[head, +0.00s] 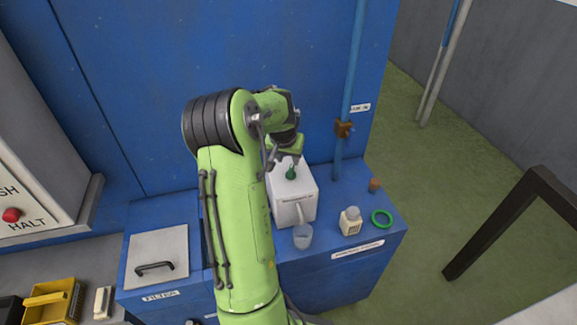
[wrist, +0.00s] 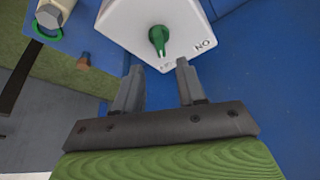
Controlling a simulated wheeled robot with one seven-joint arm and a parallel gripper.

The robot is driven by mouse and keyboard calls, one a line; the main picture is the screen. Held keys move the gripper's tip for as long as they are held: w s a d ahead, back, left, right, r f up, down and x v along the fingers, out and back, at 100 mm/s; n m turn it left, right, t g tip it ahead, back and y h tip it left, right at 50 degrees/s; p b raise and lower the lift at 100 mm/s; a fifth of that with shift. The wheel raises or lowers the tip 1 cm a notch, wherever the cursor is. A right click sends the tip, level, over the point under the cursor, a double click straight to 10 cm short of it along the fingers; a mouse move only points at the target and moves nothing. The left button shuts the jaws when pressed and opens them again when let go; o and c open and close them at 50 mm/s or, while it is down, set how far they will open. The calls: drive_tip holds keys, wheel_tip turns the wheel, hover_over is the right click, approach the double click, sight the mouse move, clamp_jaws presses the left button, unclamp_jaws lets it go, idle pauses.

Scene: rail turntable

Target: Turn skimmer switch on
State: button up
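The skimmer switch appears to be the green knob (head: 291,174) on top of a white box (head: 298,198) on the blue bench. In the wrist view the knob (wrist: 158,38) stands on the white box face, with its narrow end toward the gap between my fingers. Letters that look like "NO" are printed beside it, with another mark partly hidden near the fingers. My gripper (wrist: 160,75) is open, fingers apart, with nothing between them. The fingertips are just short of the knob. In the head view my gripper (head: 287,152) is above and behind the knob, partly hidden by my arm.
A blue pipe (head: 350,90) with a brass valve rises behind. A grey lidded hatch (head: 157,256) is at left.

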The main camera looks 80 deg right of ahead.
sight(291, 169)
drive_tip(key=x, duration=0.7)
drive_tip(key=shift+d+f, duration=0.2)
drive_tip(key=shift+f, duration=0.05)
drive_tip(key=shift+a, duration=0.1)
clamp_jaws()
